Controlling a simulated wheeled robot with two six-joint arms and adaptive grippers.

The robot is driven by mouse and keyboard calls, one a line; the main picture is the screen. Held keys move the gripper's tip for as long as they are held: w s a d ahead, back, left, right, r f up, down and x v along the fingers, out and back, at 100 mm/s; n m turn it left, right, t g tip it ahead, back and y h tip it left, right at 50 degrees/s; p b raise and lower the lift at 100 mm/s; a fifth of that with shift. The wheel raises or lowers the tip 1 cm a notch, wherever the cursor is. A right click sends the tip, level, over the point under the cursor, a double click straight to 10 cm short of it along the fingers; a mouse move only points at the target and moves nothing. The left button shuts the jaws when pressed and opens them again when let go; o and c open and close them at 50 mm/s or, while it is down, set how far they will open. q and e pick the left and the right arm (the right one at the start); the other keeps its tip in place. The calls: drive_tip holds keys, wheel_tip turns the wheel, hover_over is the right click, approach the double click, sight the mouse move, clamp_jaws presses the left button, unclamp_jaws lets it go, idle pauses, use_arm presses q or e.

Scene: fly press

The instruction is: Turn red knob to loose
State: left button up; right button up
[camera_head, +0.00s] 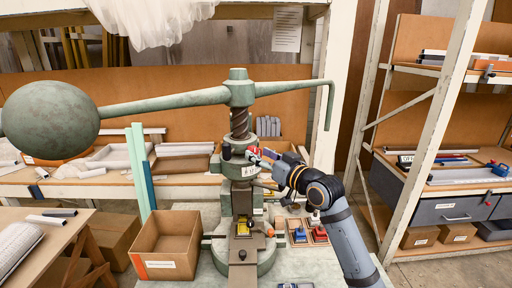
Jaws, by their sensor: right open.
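The green fly press (240,200) stands on the bench in the middle, with its long arm and round ball weight reaching left. A small red knob (253,151) shows on the right side of the press head, below the screw. My right gripper (264,158) comes in from the right with its fingertips close beside the red knob. It is open; whether a finger touches the knob is too small to tell. The gripper partly hides the right side of the press head. My left gripper is not in view.
An open cardboard box (166,246) stands left of the press base. An orange-tipped part (269,232) sits by the lower press. Small trays with red and blue pieces (319,234) lie to the right. A shelf rack (432,130) stands at right.

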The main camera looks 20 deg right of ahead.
drive_tip(key=shift+w+a+r, duration=0.15)
drive_tip(key=shift+w+a, duration=0.1)
drive_tip(key=shift+w, duration=0.45)
drive_tip(key=shift+w+a+f+p, duration=0.25)
drive_tip(key=shift+w+p, duration=0.1)
drive_tip(key=shift+w, duration=0.2)
clamp_jaws()
